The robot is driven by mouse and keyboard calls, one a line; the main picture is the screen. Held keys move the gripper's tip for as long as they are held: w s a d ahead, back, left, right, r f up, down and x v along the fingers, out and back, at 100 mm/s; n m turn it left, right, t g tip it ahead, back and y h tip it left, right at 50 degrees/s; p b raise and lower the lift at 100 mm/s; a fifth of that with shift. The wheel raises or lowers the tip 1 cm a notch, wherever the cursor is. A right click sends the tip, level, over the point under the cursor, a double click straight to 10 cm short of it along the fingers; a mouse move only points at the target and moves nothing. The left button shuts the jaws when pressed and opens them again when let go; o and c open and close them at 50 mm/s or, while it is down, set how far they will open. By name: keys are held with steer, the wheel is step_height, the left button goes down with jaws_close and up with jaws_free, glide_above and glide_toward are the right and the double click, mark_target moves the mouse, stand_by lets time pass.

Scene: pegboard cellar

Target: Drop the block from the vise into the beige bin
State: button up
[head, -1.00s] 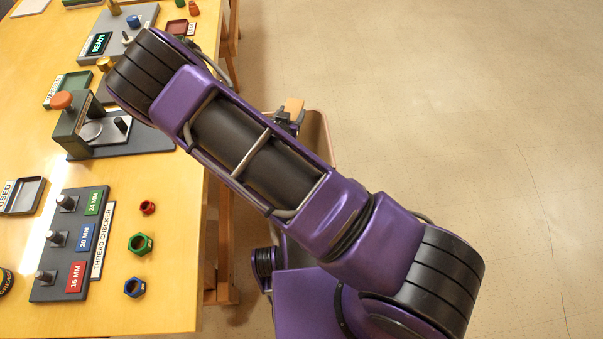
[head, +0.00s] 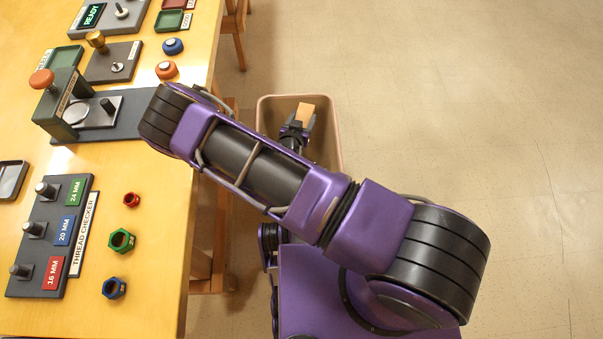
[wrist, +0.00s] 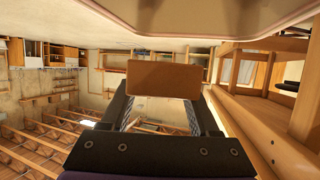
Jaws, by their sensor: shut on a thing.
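My gripper (head: 303,120) is shut on a tan-orange block (head: 306,110), held up over the beige bin (head: 338,130) on the floor beside the table. In the head view the block lies within the outline of the bin's opening; its exact height above the rim is hard to tell. My arm hides the near part of the bin. In the wrist view the block (wrist: 163,79) sits between both dark fingers of my gripper (wrist: 163,95). A pale curved surface at the top there appears to be the bin (wrist: 200,14). I cannot make out a vise.
The wooden table (head: 150,235) fills the left. The floor (head: 450,110) on the right is clear.

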step_height(320, 180, down, 2)
steer(key=shift+b, duration=0.4)
steer(key=o, duration=1.5)
steer(key=shift+c, duration=0.2)
steer(key=p+v, duration=0.2)
steer(key=v, duration=1.5)
steer(key=shift+s, duration=0.25)
steer(key=shift+r, duration=0.1)
